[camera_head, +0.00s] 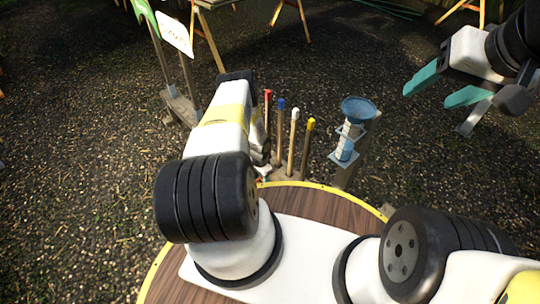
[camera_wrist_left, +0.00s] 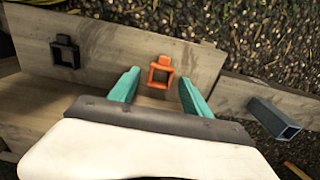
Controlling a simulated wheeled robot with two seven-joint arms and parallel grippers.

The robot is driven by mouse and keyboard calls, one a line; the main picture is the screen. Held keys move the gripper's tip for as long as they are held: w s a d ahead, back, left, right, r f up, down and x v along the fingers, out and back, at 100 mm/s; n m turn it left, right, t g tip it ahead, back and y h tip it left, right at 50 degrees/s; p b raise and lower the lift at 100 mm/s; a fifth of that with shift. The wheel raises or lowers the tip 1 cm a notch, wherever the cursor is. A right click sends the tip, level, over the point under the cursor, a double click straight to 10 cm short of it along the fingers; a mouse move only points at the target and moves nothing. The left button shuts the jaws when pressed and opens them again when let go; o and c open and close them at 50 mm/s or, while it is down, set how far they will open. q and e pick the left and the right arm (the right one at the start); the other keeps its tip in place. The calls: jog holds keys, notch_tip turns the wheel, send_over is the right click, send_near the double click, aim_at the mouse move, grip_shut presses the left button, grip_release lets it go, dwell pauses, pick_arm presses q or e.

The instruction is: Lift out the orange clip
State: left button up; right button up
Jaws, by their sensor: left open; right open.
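The orange clip (camera_wrist_left: 160,73) is a small square frame at a wooden board in the left wrist view. My left gripper (camera_wrist_left: 158,83) is open, with one teal finger on each side of the clip and a gap to both. Whether the fingertips reach as deep as the clip cannot be told. In the head view my left arm hides its own gripper and the clip. My right gripper (camera_head: 440,88) is open and empty at the upper right, above the gravel.
A black square clip (camera_wrist_left: 65,52) is left of the orange one on the wooden board (camera_wrist_left: 112,45). A grey-blue square tube (camera_wrist_left: 273,119) lies at the right. Several colour-tipped stakes (camera_head: 292,140) and a rain gauge (camera_head: 348,138) stand beyond my base.

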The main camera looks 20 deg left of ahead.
pick_arm(q)
grip_shut()
jog(key=shift+r, duration=0.45)
jog(key=r, duration=0.3)
jog(key=shift+s+a, duration=0.25)
jog(key=shift+s, duration=0.15)
jog(key=s+a+r, duration=0.2)
jog(key=s+a, duration=0.6)
jog(key=s, duration=0.4)
jog(key=shift+s+a+r, duration=0.25)
jog(key=shift+a+r, duration=0.05)
jog(key=shift+r, duration=0.1)
